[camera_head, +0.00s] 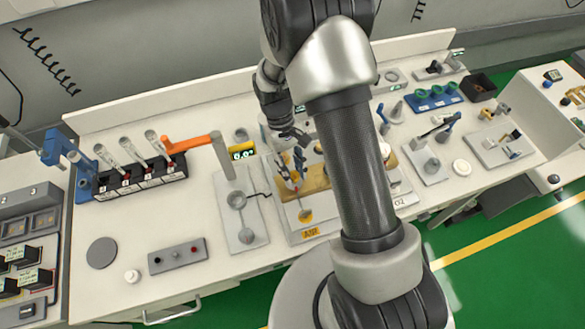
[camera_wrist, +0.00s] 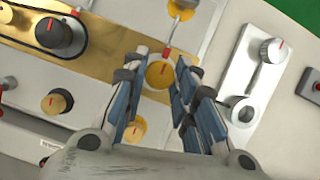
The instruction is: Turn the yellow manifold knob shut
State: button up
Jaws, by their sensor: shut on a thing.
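In the head view my gripper (camera_head: 292,136) is over the back of the AIR panel (camera_head: 322,229), where a yellow knob (camera_head: 305,215) shows at the front. The gripped knob cannot be made out clearly there.
My arm hides part of the bench to the right.

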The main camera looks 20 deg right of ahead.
dwell(0.4)
jog(key=o, duration=1.1)
jog(key=shift+c, duration=0.2)
jog(key=shift+r, duration=0.1)
jog(key=v, duration=1.2)
jog(key=shift+s, duration=0.1)
